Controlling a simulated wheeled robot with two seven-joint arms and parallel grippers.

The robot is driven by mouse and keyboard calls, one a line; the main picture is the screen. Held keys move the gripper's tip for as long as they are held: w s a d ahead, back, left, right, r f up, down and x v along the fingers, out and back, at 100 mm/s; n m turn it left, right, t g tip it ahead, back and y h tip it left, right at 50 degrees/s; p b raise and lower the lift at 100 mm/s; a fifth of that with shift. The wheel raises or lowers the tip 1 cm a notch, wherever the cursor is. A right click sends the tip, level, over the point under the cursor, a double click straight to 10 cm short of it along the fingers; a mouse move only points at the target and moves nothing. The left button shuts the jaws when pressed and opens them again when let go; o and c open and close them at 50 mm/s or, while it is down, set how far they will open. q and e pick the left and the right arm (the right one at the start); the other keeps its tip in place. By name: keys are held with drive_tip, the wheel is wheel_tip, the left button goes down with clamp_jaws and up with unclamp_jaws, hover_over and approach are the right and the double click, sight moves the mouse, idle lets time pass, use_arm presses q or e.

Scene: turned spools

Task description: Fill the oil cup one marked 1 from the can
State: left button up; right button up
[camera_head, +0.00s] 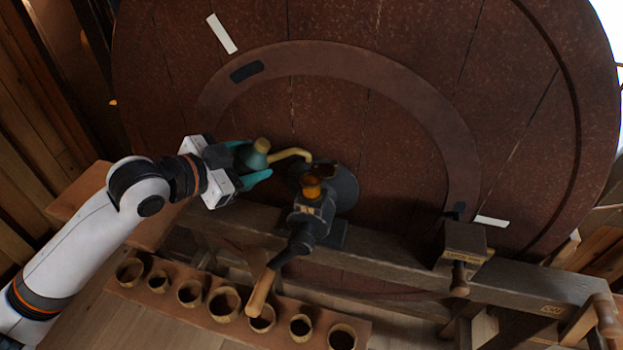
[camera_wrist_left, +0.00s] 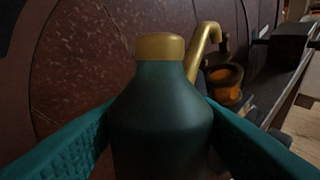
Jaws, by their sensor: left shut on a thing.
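The green oil can (camera_head: 252,155) with a brass cap and a curved brass spout (camera_head: 290,153) is held between the teal fingers of my left gripper (camera_head: 256,161). In the left wrist view the can (camera_wrist_left: 160,112) fills the middle, with a finger on each side. The oil cup (camera_head: 313,186), amber with a dark rim, sits on a dark bearing in front of the big wheel. The spout's tip is just above the cup. In the left wrist view the cup (camera_wrist_left: 222,83) is below the spout's bend. I cannot read its mark or tell its oil level.
A big red-brown wheel (camera_head: 400,190) stands behind. A wooden handle (camera_head: 262,293) slants down below the bearing. A shelf (camera_head: 180,317) with several small round pots lies lower left. A wooden beam (camera_head: 400,263) runs right, bearing a dark block (camera_head: 464,238).

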use_arm(q)
drive_tip(key=shift+a+r+n+t+h+b, duration=0.4)
drive_tip(key=shift+a+n+h+b, duration=0.15)
drive_tip(key=shift+n+h+b, duration=0.25)
drive_tip(key=shift+a+r+n+t+h+b, duration=0.4)
drive_tip(key=shift+r+n+t+h+b, duration=0.25)
drive_tip(key=shift+h+b, duration=0.45)
drive_tip(key=shift+a+r+n+b, duration=0.15)
drive_tip(key=shift+r+n+b, duration=0.1)
drive_tip(key=shift+n+b, duration=0.15)
drive_tip(key=shift+n+t+y, duration=0.3)
drive_tip(key=shift+n+t, duration=0.15)
drive_tip(key=shift+n, duration=0.1)
drive_tip(key=f, duration=0.1)
drive_tip(key=s+d+f, duration=0.1)
drive_tip(key=f, duration=0.1)
drive_tip(key=s+d+f, duration=0.1)
drive_tip(key=shift+f, duration=0.25)
drive_tip(key=s+a+f+n+t+y, duration=0.5)
drive_tip(key=s+a+f+n+y, duration=0.3)
drive_tip(key=s+f+y, duration=0.4)
drive_tip(key=shift+s+a+f+n, duration=0.3)
drive_tip(key=shift+s+a+f, duration=0.35)
drive_tip(key=shift+f, duration=0.3)
